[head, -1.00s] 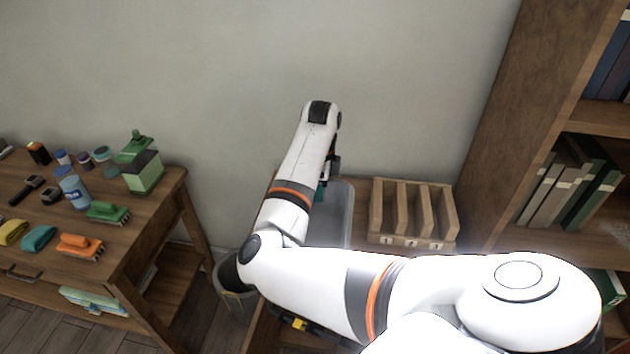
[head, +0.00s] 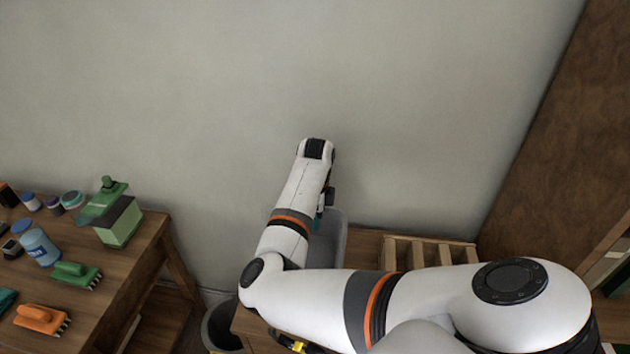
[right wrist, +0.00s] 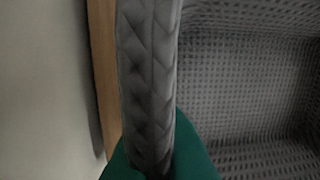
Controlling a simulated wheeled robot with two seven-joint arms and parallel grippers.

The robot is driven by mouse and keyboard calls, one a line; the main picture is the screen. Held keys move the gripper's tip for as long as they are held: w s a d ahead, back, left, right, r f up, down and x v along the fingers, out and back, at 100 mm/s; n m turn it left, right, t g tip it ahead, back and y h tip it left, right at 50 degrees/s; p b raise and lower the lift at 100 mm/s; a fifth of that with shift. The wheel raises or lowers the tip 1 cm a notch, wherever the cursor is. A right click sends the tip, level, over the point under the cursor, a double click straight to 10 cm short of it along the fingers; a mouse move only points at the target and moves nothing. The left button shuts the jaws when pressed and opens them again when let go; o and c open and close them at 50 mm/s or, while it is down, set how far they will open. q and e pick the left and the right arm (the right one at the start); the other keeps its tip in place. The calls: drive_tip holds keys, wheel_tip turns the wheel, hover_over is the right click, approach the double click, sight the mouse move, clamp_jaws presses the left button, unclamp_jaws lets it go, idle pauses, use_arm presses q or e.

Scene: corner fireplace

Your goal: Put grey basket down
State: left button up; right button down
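The grey basket (head: 338,238) is beside and partly behind my right forearm in the head view. In the right wrist view its woven rim (right wrist: 148,70) runs down the middle, with the perforated inside (right wrist: 245,85) on the right. My right gripper (right wrist: 155,165) has its green fingertips on both sides of the rim, closed on it. In the head view this gripper (head: 319,218) is mostly hidden by my arm. The basket is over or on a wooden surface; I cannot tell whether it touches. My left gripper is out of view.
A wooden slotted holder (head: 430,250) stands right of the basket, against the wall. A table (head: 140,250) with brushes, a bottle and a green dispenser (head: 112,215) is at left. A bin (head: 220,325) stands on the floor. A tall wooden bookcase (head: 540,150) is at right.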

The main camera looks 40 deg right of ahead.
sight(327, 244)
drive_tip(key=shift+w+f, duration=0.1)
drive_tip(key=shift+f, duration=0.65)
wheel_tip(327, 244, down, 2)
drive_tip(key=shift+f, duration=0.4)
drive_tip(key=shift+f, duration=0.2)
drive_tip(key=c, duration=1.6)
unclamp_jaws()
